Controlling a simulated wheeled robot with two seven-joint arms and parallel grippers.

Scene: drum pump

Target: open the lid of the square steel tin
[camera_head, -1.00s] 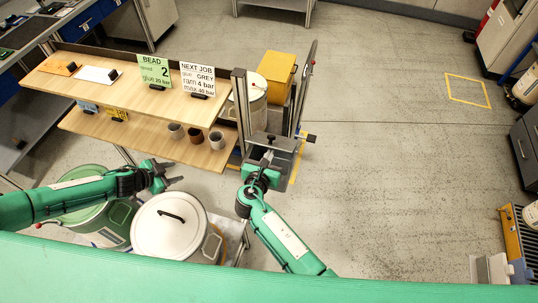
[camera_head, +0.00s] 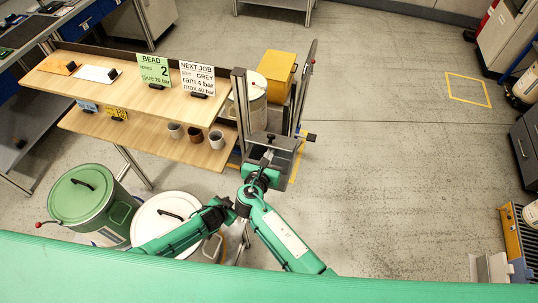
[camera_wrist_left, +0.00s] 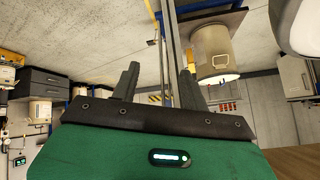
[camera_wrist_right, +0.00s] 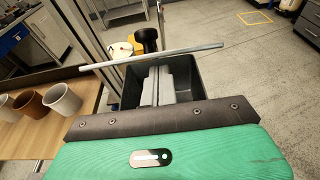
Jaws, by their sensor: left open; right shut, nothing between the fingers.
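The square steel tin (camera_head: 285,159) stands at the end of the wooden shelf unit. In the right wrist view its dark inside (camera_wrist_right: 183,74) shows. Its grey lid (camera_wrist_right: 170,54) appears there almost edge-on, raised at an angle, with a black knob (camera_wrist_right: 147,37) on its far side. My right gripper (camera_head: 267,157) is shut and empty at the tin; its fingers (camera_wrist_right: 157,82) are under the lid's edge, and I cannot tell if they touch it.
The white-lidded drum (camera_head: 150,214) and a green drum (camera_head: 80,195) stand at the lower left. Shelves (camera_head: 130,84) hold signs and several cups (camera_head: 195,134). A yellow box (camera_head: 279,68) is behind the tin, beside metal posts.

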